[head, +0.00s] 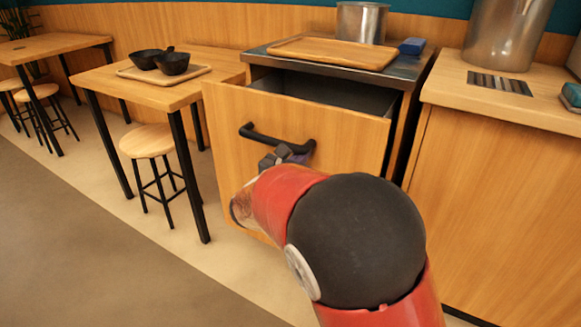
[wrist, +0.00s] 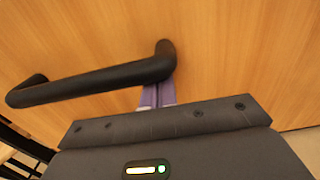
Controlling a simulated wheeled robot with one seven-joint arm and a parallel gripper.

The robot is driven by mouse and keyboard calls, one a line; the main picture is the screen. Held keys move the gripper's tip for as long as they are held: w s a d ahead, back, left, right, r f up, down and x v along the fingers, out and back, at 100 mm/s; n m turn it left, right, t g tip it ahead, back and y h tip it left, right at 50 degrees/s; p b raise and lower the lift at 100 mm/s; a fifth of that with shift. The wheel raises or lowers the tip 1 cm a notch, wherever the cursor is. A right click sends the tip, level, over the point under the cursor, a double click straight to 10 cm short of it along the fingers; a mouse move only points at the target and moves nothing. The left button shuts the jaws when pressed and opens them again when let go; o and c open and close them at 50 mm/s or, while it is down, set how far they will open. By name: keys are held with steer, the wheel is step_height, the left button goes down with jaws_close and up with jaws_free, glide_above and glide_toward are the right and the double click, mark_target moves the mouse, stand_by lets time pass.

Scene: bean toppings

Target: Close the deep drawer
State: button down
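The deep drawer (head: 345,130) is pulled out from its cabinet, with a wooden front and a dark interior showing above it. Its black bar handle (head: 262,138) runs across the front; the handle also shows in the wrist view (wrist: 90,85). My gripper (head: 283,156) is at the drawer front, just below the right end of the handle. In the wrist view the purple fingertips (wrist: 157,94) appear close together beside the handle's right mount, pointing at the wooden front. Whether they touch the front or handle is unclear, and nothing is seen between them.
A wooden tray (head: 335,52), a metal pot (head: 362,22) and a blue item (head: 412,46) sit on the cabinet top. A table (head: 130,90) with black bowls (head: 172,64) and a stool (head: 148,142) stand left. A wooden counter (head: 500,180) stands right. Floor is open at lower left.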

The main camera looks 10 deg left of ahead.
steer(key=x, duration=1.9)
steer(key=shift+w+r, duration=0.15)
steer(key=shift+w, duration=0.05)
steer(key=shift+d, duration=0.15)
